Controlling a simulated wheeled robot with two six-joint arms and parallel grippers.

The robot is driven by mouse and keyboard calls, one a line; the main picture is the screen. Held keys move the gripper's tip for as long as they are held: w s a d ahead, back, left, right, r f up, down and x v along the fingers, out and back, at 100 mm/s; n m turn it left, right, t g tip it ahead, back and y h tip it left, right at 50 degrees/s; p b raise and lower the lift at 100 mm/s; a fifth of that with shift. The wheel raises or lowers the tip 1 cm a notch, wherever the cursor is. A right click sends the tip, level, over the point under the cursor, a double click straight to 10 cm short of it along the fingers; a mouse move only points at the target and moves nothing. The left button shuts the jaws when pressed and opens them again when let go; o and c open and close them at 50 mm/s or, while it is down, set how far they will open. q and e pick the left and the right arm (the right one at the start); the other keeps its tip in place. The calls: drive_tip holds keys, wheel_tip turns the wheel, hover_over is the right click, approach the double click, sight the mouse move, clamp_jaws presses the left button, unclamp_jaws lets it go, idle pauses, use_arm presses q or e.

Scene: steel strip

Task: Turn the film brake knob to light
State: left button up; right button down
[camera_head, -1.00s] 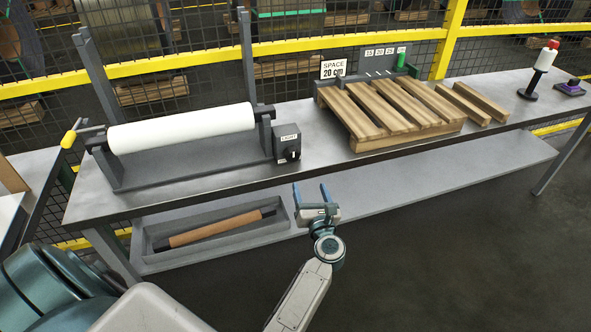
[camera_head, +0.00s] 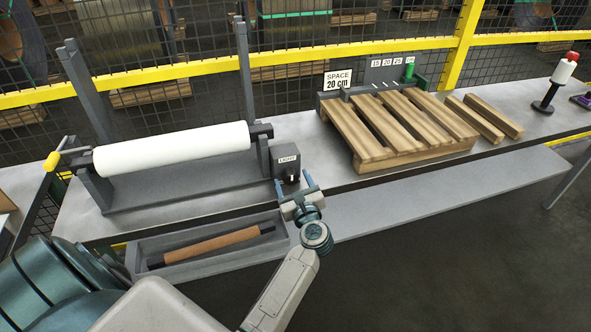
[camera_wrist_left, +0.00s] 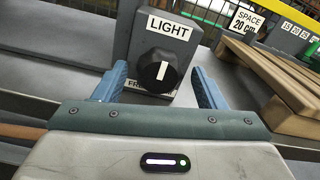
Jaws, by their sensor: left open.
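The film brake box (camera_head: 283,158) is a dark grey block at the right end of the roller stand. Its black knob (camera_wrist_left: 158,72) has a white line standing about upright. A LIGHT label (camera_wrist_left: 169,28) is above the knob; a lower label beginning "FR" (camera_wrist_left: 137,86) is partly hidden. My left gripper (camera_head: 294,184) is open and empty in front of the box. In the left wrist view its blue fingers (camera_wrist_left: 160,82) appear on the left and right of the knob, with gaps. I cannot tell whether the fingertips reach the knob's depth. My right gripper is not in view.
A white film roll (camera_head: 172,149) with a yellow crank handle (camera_head: 52,161) sits left of the box. A wooden pallet (camera_head: 400,130) lies to the right on the bench. A lower shelf tray (camera_head: 145,250) holds a brown roll (camera_head: 212,244).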

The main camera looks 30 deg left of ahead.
use_arm(q)
drive_tip(key=shift+w+a, duration=0.2)
drive_tip(key=shift+a, duration=0.1)
drive_tip(key=shift+c, duration=0.5)
drive_tip(key=c, duration=0.9)
